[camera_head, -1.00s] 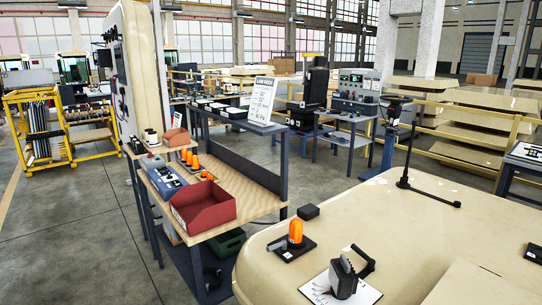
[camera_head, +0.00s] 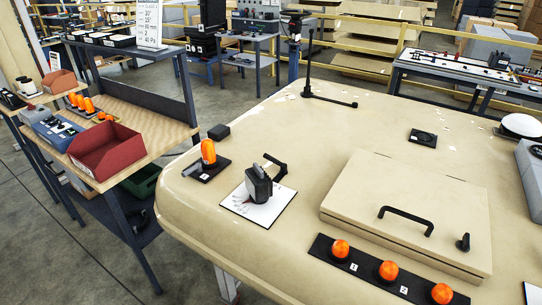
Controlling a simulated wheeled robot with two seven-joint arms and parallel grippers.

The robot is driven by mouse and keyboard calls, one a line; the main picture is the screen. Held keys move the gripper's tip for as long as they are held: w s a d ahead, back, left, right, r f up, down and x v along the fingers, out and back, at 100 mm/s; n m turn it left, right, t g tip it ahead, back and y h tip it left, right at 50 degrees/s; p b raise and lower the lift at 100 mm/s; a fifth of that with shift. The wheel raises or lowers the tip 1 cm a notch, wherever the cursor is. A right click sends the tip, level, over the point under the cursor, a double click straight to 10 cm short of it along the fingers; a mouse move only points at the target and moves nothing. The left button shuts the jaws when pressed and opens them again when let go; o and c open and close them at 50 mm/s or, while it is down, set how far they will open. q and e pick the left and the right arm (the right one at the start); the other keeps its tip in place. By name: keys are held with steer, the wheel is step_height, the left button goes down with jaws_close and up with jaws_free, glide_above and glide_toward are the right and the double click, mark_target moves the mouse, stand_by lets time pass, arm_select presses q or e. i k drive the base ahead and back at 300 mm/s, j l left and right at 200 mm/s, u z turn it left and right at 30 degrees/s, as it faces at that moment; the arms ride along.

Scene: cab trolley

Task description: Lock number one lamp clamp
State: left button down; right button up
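A dark strip (camera_head: 360,268) at the front of the beige cab roof (camera_head: 290,130) carries orange lamps in a row. The leftmost lamp (camera_head: 340,249) has a label "1" beside it. The middle lamp (camera_head: 388,270) sits to its right, and a third lamp (camera_head: 441,293) is near the bottom edge. Another orange lamp (camera_head: 208,152) stands upright on a dark plate at the roof's left. A clamp on lamp one is too small to make out. Neither of my grippers is in view.
A raised hatch (camera_head: 400,200) with a black handle (camera_head: 406,221) lies behind the lamp strip. A grey device (camera_head: 259,183) stands on a white sheet. A trolley with a red bin (camera_head: 107,150) and more orange lamps is at left. A black rod (camera_head: 309,60) rises at the back.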

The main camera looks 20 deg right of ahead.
mark_target(283, 166)
steer(key=j+z, duration=0.1)
steer(key=j, duration=1.4)
